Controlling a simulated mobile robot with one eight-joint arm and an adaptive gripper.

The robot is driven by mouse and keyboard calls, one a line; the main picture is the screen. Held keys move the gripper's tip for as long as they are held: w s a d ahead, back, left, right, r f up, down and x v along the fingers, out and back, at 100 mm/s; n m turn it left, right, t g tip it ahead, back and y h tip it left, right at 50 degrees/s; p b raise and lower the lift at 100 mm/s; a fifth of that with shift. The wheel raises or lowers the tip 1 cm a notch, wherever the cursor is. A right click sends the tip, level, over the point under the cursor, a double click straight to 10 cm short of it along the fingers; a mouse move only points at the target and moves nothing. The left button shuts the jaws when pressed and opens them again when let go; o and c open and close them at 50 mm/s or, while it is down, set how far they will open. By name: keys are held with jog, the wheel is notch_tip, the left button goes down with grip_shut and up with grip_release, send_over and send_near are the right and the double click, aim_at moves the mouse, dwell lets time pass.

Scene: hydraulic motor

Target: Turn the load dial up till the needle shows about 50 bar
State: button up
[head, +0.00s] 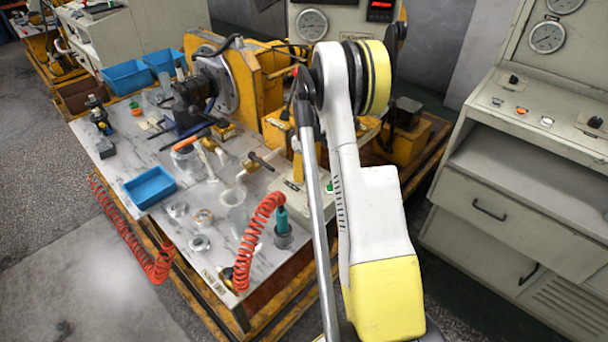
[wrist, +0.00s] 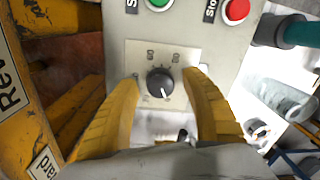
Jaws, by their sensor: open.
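The load dial (wrist: 160,81) is a round black knob with a white pointer mark, on a pale square scale plate (wrist: 136,56). Its mark points down and slightly right in the wrist view. My gripper (wrist: 162,77) is open, with one yellow finger on each side of the dial and a visible gap on both sides. In the head view my arm hides the gripper and dial. A round white gauge (head: 312,24) shows on the panel at the back; its needle is too small to read.
A green button (wrist: 158,3) and a red stop button (wrist: 236,10) sit above the dial plate. The bench (head: 142,223) holds blue bins, loose parts and a red coiled hose (head: 262,222). A grey cabinet (head: 520,180) stands at right.

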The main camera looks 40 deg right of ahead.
grip_shut()
jog(key=shift+m, duration=0.4)
jog(key=m, duration=0.4)
jog(key=shift+m, duration=0.4)
jog(key=m, duration=0.6)
jog(key=shift+t, duration=0.3)
